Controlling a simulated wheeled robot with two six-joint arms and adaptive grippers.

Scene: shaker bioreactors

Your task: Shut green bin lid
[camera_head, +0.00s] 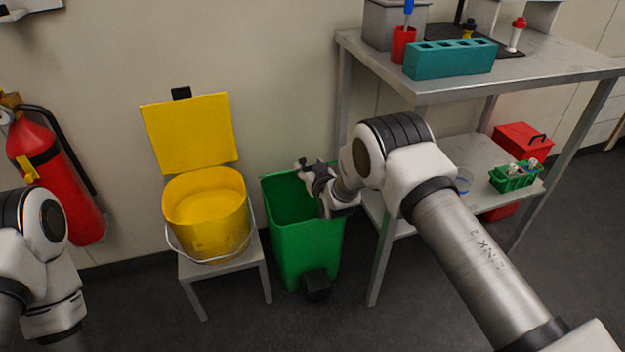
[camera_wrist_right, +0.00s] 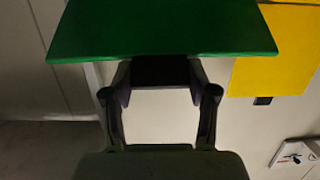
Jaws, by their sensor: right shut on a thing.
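The green bin (camera_head: 305,250) stands on the floor between the small stool and the metal table, with its opening showing in the head view. My right gripper (camera_head: 308,168) is over its top, at the back right. In the right wrist view the green lid (camera_wrist_right: 160,28) spans the top, with a black tab (camera_wrist_right: 160,70) on its edge. The right gripper (camera_wrist_right: 160,88) is shut on this tab, one finger on each side. The lid's tilt is hard to tell in the head view. My left arm shows at the left edge, its gripper out of view.
A yellow bin (camera_head: 207,235) with its lid (camera_head: 188,133) raised stands on a stool (camera_head: 228,268) to the left. The metal table (camera_head: 560,68) is close on the right, and a red fire extinguisher (camera_head: 60,180) is at the far left. The wall is close behind.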

